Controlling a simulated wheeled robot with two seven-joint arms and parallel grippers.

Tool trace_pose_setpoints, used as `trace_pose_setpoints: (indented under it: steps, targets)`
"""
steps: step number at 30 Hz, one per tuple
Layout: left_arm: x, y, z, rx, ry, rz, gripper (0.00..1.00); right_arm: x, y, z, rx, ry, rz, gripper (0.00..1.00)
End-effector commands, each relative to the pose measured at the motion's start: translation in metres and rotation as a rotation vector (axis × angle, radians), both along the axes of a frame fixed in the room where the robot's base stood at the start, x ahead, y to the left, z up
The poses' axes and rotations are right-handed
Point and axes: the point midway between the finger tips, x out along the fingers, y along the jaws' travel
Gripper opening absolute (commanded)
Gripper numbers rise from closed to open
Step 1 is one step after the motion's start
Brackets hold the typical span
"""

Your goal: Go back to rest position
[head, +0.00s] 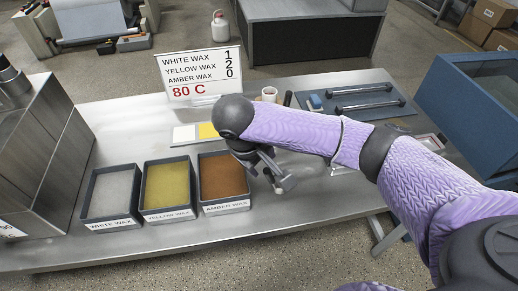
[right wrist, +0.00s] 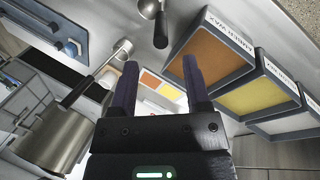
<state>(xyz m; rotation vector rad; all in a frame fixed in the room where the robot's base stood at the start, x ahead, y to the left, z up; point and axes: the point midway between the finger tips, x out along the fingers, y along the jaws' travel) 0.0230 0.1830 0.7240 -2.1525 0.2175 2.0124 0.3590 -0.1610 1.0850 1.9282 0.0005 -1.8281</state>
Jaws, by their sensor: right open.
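My right arm reaches in from the right over the table, and its wrist hangs beside the amber wax bin (head: 224,206). My right gripper (right wrist: 160,75) is open, with nothing between its two dark fingers in the right wrist view. In the head view it is mostly hidden under the wrist. A metal scoop (right wrist: 150,8) lies on the table, apart from the fingers. My left gripper is not in view.
The yellow wax bin (head: 168,214) and white wax bin (head: 108,222) stand left of the amber one. A sign (head: 197,76) reading 80 C stands behind colour swatches (head: 207,131). A pot (right wrist: 52,135) and white cup (right wrist: 122,47) are near the gripper. A blue tray (head: 352,104) lies at back right.

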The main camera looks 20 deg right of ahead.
Motion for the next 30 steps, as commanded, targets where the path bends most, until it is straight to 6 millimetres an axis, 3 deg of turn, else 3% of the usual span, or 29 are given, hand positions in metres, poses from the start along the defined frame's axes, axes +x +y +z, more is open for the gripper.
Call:
trace_pose_setpoints:
  steps: [3, 6, 20, 23, 27, 30]
  targets:
    - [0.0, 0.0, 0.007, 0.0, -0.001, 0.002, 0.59, -0.002, 0.008, 0.024, 0.001, -0.004, 0.001, 0.61]
    - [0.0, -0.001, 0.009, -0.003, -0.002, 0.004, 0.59, -0.003, 0.011, 0.032, 0.001, -0.002, 0.001, 0.61]
    - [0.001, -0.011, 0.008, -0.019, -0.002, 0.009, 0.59, -0.004, 0.012, 0.032, 0.003, 0.001, 0.002, 0.61]
    - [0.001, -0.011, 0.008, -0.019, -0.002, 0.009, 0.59, -0.014, 0.028, 0.018, 0.061, 0.008, 0.053, 0.61]
    - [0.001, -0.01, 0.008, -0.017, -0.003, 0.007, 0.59, -0.054, 0.078, -0.019, 0.293, -0.01, 0.172, 0.61]
    - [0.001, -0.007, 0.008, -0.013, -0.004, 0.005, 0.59, -0.08, 0.095, -0.034, 0.434, -0.059, 0.176, 0.61]
